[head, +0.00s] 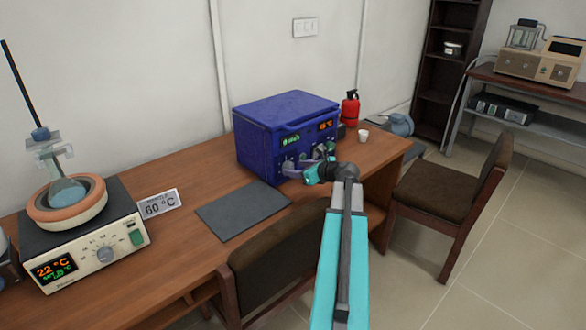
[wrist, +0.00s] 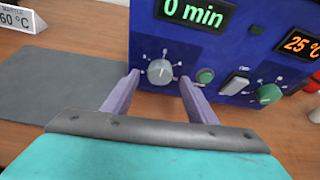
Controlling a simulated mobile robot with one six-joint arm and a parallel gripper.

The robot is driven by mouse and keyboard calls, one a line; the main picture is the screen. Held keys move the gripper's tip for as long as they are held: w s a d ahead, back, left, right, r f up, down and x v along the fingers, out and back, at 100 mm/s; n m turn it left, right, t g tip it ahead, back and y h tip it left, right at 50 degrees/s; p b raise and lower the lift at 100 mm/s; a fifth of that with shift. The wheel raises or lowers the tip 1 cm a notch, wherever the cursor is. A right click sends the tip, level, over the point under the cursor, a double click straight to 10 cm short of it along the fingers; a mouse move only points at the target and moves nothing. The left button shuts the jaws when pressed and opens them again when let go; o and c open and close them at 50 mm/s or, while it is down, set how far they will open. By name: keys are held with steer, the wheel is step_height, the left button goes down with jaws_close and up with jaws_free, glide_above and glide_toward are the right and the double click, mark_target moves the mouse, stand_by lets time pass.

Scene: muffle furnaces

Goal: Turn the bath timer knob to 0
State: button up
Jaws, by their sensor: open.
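The blue bath (head: 285,115) stands on the wooden desk with its front panel facing my arm. Its green display (wrist: 194,14) reads 0 min in the wrist view. Below that display is the grey timer knob (wrist: 160,72) with a ring of marks around it; which mark it points at is too small to tell. My gripper (wrist: 160,84) is open, with one finger on each side of the knob in that view. I cannot tell whether the fingers touch it. In the head view my gripper (head: 305,164) is at the bath's front and hides part of the panel.
A green button (wrist: 205,76), a rocker switch (wrist: 235,83) and a green knob (wrist: 268,94) sit right of the timer knob. A dark mat (head: 242,210) lies before the bath. A heating mantle (head: 95,245) stands left; a white cup (head: 363,136) stands right.

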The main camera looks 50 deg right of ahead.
mark_target(288, 167)
steer(key=shift+x, duration=1.25)
steer(key=c, duration=1)
steer(key=shift+d, duration=0.2)
steer(key=shift+c, duration=0.4)
steer(key=shift+a, duration=0.15)
